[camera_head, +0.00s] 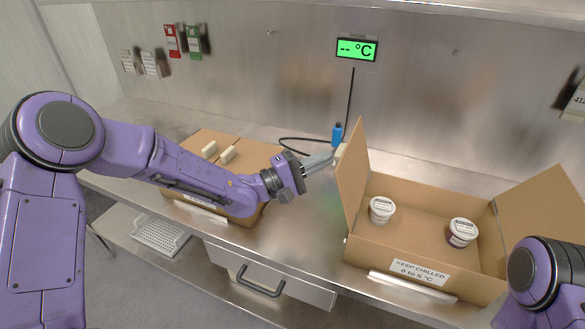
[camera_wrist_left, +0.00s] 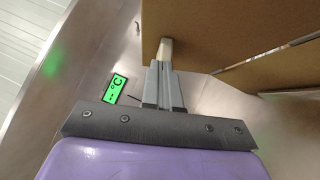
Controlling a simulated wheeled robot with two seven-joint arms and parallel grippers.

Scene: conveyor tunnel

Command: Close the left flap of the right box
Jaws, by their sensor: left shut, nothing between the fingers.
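The right box (camera_head: 415,245) is a brown carton with a "KEEP CHILLED" label, open at the top. Its left flap (camera_head: 352,172) stands upright at the left side. Its right flap (camera_head: 545,212) is raised and leans outward. Two lidded tubs, one on the left (camera_head: 381,210) and one on the right (camera_head: 461,232), stand inside. My left gripper (camera_head: 340,152) is shut and empty, with its tips at the outer side of the left flap near its far edge. In the left wrist view the closed fingers (camera_wrist_left: 165,62) reach the brown flap (camera_wrist_left: 205,28); contact is unclear. My right gripper is out of view.
Another brown box (camera_head: 240,205), with pale handles on top, stands to the left, partly behind my left arm. A blue probe (camera_head: 337,134) and its cable lie behind the left gripper. A green temperature display (camera_head: 357,50) hangs on the steel wall. The counter between the boxes is clear.

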